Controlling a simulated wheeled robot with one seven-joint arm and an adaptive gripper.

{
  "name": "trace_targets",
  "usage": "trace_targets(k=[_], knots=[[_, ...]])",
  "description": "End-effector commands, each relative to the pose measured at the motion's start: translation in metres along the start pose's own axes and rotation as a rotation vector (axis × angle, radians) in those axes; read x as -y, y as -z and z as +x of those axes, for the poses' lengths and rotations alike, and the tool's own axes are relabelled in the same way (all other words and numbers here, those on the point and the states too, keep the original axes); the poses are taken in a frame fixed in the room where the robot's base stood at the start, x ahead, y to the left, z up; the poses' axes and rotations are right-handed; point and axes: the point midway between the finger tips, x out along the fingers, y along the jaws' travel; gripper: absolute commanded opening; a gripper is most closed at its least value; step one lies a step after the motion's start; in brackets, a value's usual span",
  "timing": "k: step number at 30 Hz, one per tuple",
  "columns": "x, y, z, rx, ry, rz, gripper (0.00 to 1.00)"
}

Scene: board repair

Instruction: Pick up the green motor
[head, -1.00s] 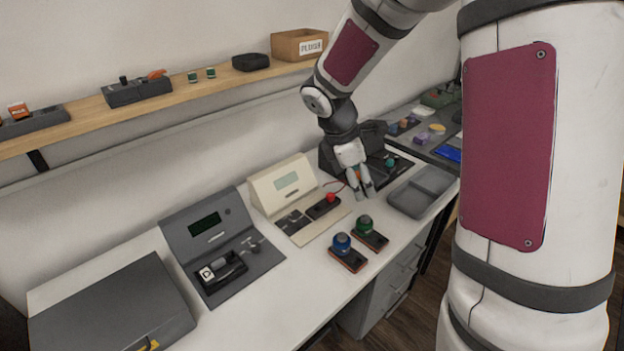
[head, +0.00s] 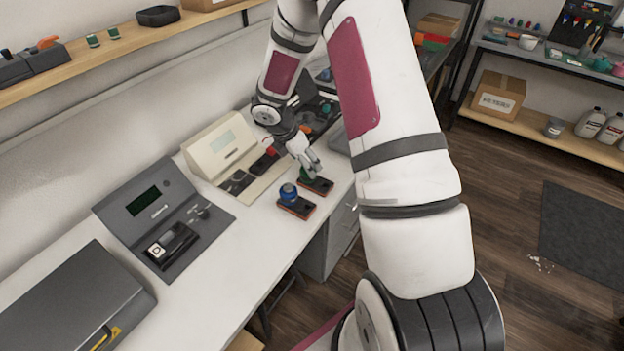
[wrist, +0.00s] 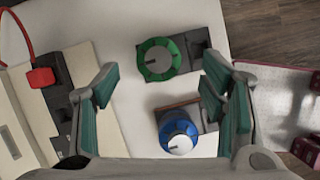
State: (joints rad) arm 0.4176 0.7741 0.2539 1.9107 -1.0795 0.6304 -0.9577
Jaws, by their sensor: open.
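The green motor, a round green knob-like part with a grey top (wrist: 160,59), stands on a dark base plate in the wrist view. In the head view the green motor (head: 306,174) is partly hidden by my gripper (head: 310,164). My gripper is open and empty above it. In the wrist view my gripper (wrist: 158,84) has its green-padded fingers spread left and right, with the green motor between and slightly beyond the tips. I cannot tell the exact height gap.
A blue motor (wrist: 178,132) on its own plate sits close beside the green one; it also shows in the head view (head: 288,193). A cream device (head: 220,147) with a red connector (wrist: 41,78) is to the left. The white bench's front edge is near.

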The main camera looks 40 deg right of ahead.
Motion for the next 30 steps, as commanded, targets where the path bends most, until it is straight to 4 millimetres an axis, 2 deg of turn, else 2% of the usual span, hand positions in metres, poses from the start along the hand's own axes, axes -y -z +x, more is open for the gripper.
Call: trace_targets(k=[5, 13, 23, 30], knots=[[0.000, 0.000, 0.012, -0.001, 0.001, 0.000, 0.65], [-0.002, 0.001, 0.049, -0.001, 0.001, 0.001, 0.65], [-0.002, 0.000, 0.055, 0.000, 0.000, 0.001, 0.65], [-0.002, 0.000, 0.055, 0.000, 0.000, 0.001, 0.12]])
